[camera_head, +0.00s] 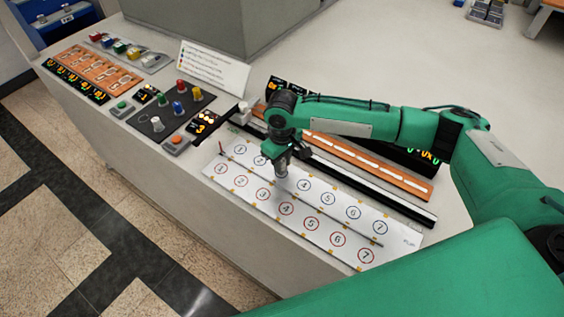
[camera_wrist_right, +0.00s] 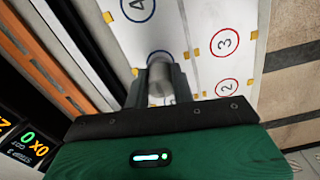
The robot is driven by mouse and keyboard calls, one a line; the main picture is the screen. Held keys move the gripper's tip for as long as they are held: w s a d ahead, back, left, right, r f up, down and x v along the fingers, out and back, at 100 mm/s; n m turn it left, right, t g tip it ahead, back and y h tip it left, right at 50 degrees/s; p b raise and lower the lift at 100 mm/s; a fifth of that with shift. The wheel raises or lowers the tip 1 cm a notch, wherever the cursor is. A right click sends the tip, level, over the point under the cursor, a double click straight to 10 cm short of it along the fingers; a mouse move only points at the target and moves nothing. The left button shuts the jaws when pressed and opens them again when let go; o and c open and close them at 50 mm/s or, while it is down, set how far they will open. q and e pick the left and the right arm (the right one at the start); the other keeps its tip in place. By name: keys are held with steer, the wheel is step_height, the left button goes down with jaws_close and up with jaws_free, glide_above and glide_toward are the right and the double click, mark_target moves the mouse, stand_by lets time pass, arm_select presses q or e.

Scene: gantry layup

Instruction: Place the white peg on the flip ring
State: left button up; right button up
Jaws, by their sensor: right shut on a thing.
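A white board (camera_head: 390,225) carries a near row of red numbered rings and a far row of dark blue ones. My right gripper (camera_head: 281,172) is over the far row, between the rings marked 2 and 4 (camera_head: 304,185). In the right wrist view it is shut on a pale cylinder, the white peg (camera_wrist_right: 160,86), and points down at the board. A dark blue ring (camera_wrist_right: 160,54) shows partly behind the peg; its number is hidden. I cannot tell whether the peg touches the board. No ring is visibly labelled flip. My left gripper is not in view.
A black rail (camera_head: 400,204) and an orange strip (camera_head: 400,182) run behind the board. A sign (camera_head: 213,68) stands farther back. The board's near side is clear.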

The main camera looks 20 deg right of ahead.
steer(key=shift+f, duration=0.85)
steer(key=shift+f, duration=0.1)
steer(key=o, duration=1)
step_height(320, 180, up, 11)
steer(key=b, duration=0.3)
steer(key=shift+r, duration=0.7)
steer(key=shift+f, duration=0.1)
